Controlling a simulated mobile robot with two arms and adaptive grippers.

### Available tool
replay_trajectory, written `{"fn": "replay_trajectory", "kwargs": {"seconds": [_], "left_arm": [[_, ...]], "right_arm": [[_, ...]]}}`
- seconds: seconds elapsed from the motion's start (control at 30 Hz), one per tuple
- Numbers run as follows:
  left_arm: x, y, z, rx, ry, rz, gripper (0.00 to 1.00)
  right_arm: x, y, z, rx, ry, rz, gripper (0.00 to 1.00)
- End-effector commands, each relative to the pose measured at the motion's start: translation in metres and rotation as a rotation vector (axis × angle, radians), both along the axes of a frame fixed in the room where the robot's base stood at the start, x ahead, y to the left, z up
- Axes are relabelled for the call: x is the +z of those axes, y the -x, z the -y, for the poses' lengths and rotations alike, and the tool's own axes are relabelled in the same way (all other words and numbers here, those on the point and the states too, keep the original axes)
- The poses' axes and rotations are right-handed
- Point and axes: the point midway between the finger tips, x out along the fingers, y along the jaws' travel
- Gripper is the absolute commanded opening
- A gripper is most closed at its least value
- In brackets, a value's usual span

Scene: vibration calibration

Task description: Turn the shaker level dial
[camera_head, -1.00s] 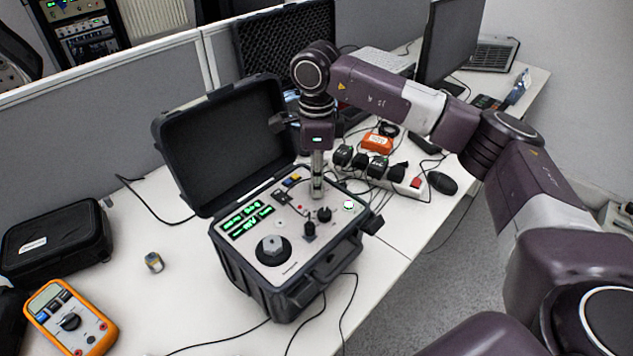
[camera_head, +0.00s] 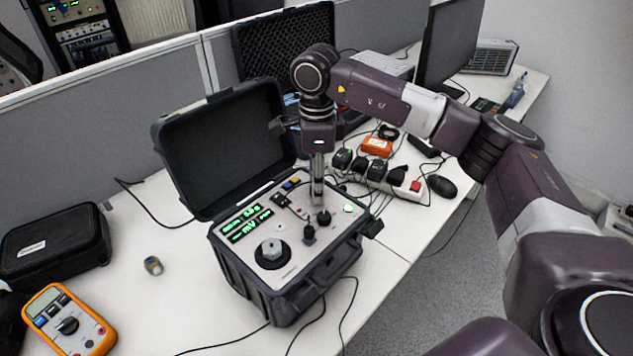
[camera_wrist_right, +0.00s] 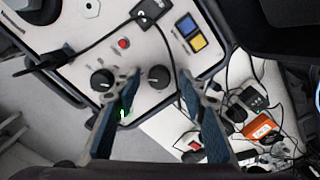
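The shaker calibrator is an open black case (camera_head: 300,290) with a light panel, green displays (camera_head: 244,224), a large round dial (camera_head: 271,252) and smaller black knobs. My right gripper (camera_head: 318,205) points straight down over the panel's right part. In the right wrist view, my right gripper (camera_wrist_right: 158,85) is open, with one finger on each side of a small black knob (camera_wrist_right: 158,77); contact is not clear. A second black knob (camera_wrist_right: 102,80) sits left of the fingers, and it shows in the head view (camera_head: 323,217). The panel carries no readable dial labels. My left gripper is not seen.
The raised lid (camera_head: 225,150) stands behind the panel. A power strip (camera_head: 400,186), mouse (camera_head: 441,186), orange multimeter (camera_head: 68,322), small cylinder (camera_head: 153,265) and black pouch (camera_head: 55,245) lie around. Table left of the case is mostly free.

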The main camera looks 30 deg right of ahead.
Motion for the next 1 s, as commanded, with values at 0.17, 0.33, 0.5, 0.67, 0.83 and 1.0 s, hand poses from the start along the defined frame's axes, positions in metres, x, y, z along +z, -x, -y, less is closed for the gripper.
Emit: {"fn": "replay_trajectory", "kwargs": {"seconds": [0.17,0.33,0.5,0.67,0.83,1.0], "left_arm": [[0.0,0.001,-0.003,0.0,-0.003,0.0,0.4],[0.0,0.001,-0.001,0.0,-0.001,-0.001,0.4],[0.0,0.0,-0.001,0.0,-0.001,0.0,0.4],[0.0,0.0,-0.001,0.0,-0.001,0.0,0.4],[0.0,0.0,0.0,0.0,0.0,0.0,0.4],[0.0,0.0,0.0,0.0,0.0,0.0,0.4]], "right_arm": [[0.006,0.0,0.0,0.001,0.0,0.001,0.39],[0.034,-0.001,-0.001,0.001,-0.002,0.004,0.39],[0.071,-0.001,-0.001,0.001,-0.002,0.004,0.39],[0.1,0.0,0.0,0.0,-0.001,0.003,0.39],[0.117,0.0,0.0,0.0,-0.001,0.001,0.39],[0.12,0.0,0.0,0.0,0.0,0.0,0.39]]}}
